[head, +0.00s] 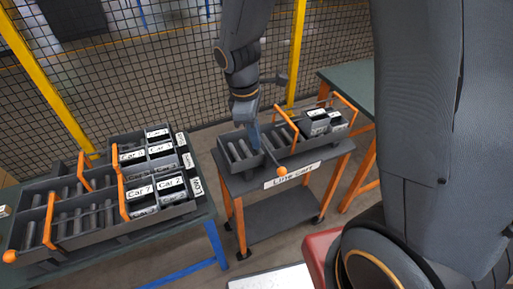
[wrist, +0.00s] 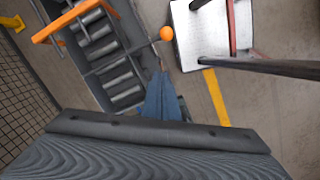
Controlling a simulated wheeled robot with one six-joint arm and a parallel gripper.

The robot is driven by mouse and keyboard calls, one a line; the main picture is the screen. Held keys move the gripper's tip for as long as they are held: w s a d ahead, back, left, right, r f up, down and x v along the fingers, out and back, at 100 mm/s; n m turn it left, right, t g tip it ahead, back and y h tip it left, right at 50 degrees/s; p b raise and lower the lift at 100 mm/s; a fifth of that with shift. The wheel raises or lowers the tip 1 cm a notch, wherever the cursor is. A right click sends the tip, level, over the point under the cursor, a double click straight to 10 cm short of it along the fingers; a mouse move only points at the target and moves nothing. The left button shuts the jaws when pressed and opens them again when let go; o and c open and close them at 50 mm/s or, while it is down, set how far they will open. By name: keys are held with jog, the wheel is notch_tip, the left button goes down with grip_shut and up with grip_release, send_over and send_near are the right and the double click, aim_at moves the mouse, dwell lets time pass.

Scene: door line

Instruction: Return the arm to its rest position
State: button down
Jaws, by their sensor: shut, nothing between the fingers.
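My arm hangs down from the top of the head view. My gripper (head: 256,146) is blue-grey and points down at the front edge of the grey tray (head: 229,138) on the line cart. It is shut and empty. In the wrist view my gripper (wrist: 161,78) sits beside the tray's roller lanes (wrist: 112,75), close to an orange ball knob (wrist: 166,33). The knob also shows in the head view (head: 282,171), at the tray's front edge. I cannot tell whether the fingers touch the tray or the knob's bar.
The line cart (head: 237,184) carries dark boxes (head: 317,122) at its right. A table at left holds another tray with labelled boxes (head: 143,190) and orange handles (head: 121,196). A green-topped table (head: 349,82) stands at right. A mesh fence (head: 180,90) with yellow posts is behind.

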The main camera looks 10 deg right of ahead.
jog(key=s+d+m+t+y+b, duration=0.1)
jog(key=s+d+m+b, duration=0.4)
jog(key=m, duration=0.8)
jog(key=shift+s+d+r+m+t+y, duration=0.3)
jog(key=shift+s+d+m+t, duration=0.15)
jog(key=shift+d, duration=0.95)
dwell(0.4)
